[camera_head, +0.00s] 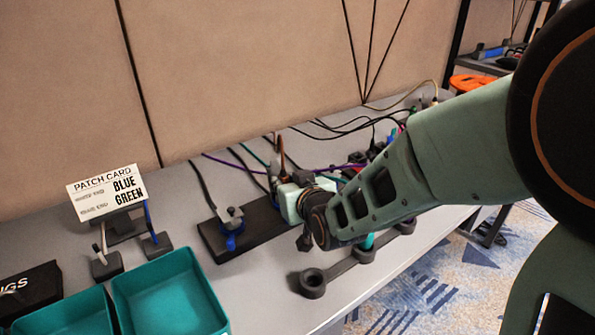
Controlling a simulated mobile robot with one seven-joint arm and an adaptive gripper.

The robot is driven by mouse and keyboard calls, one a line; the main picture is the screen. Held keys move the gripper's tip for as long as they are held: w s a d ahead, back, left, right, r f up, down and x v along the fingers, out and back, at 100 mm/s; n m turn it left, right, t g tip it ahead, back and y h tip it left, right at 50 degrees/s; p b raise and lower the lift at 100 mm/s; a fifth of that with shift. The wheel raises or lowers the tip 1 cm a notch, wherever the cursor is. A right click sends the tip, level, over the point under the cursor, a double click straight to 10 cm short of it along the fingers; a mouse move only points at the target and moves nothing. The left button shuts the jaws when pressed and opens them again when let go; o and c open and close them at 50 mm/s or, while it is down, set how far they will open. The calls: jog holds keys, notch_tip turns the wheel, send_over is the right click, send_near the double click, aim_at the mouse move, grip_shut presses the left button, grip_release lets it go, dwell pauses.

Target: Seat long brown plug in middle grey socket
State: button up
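My gripper (290,199) is over the dark board (250,238) at the middle of the table. My wrist and the gripper's pale green body cover its fingertips, so I cannot see whether they are open or hold anything. A brown cable (281,152) rises just behind the gripper. The long brown plug itself is not clearly visible. A grey socket block (230,216) with a blue plug (232,240) stands at the left part of the board. The middle socket cannot be made out; the gripper covers that part of the board.
A black holder with round rings (313,284) lies along the front edge, with a teal plug (368,242) in it. Teal trays (170,297), a patch card (106,192) and small stands (156,245) are at left. Several cables (235,165) run behind the board.

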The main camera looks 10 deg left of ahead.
jog(key=o, duration=0.5)
jog(key=shift+r, duration=0.1)
